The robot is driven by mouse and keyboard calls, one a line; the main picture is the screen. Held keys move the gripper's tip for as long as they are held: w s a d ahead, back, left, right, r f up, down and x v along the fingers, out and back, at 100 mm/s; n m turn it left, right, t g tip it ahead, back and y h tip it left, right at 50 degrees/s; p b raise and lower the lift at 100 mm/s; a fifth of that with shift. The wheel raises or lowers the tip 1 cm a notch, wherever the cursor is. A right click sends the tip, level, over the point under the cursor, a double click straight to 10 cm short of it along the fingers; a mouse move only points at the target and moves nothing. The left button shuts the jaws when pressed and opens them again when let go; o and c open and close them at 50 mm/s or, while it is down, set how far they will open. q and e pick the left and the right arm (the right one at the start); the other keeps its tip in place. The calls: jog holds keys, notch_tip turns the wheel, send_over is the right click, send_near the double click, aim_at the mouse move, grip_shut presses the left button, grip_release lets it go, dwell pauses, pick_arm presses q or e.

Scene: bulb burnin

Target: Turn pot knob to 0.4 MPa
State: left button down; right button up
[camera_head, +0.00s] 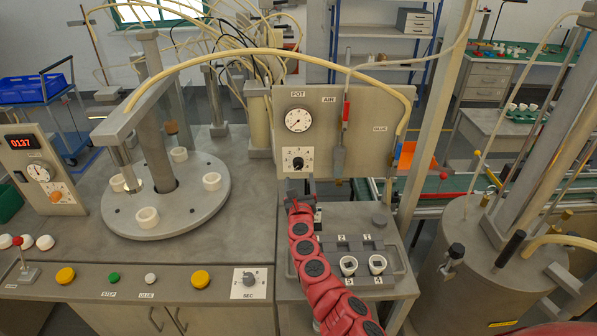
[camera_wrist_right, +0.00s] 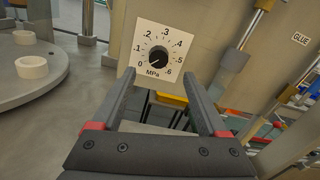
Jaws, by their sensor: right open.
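The pot knob (camera_head: 298,163) is a round black knob on a white square dial plate, low on the grey panel (camera_head: 360,150) under the POT label. In the right wrist view the knob (camera_wrist_right: 159,57) faces me, with marks from 0 to .6 and MPa below. Its light pointer line seems to point to the lower left, near 0. My right gripper (camera_wrist_right: 160,76) is open and empty. Its two fingers lie below and to either side of the knob, apart from it. In the head view the right gripper (camera_head: 299,203) is small and below the dial.
A round pressure gauge (camera_head: 298,120) sits above the knob. A hanging glue tool (camera_head: 339,150) is right of the dial. A grey tray (camera_head: 353,252) with white cups lies below the panel, beside my right arm. A turntable (camera_head: 165,215) with white rings stands at left.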

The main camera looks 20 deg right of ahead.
aim_at(299, 166)
jog(key=b+x, duration=0.1)
jog(key=x, duration=0.1)
jog(key=b+x, duration=0.1)
jog(key=f+b+x, duration=0.1)
jog(key=b+x, duration=0.1)
jog(key=shift+w+d+r, duration=0.1)
jog(key=shift+w, duration=0.2)
jog(key=shift+w+d+r+b, duration=0.1)
jog(key=shift+w+r+b, duration=0.1)
jog(key=shift+w, duration=0.2)
jog(key=shift+w+d+r+b, duration=0.1)
jog(key=shift+w+b, duration=0.1)
jog(key=shift+w, duration=0.2)
grip_shut()
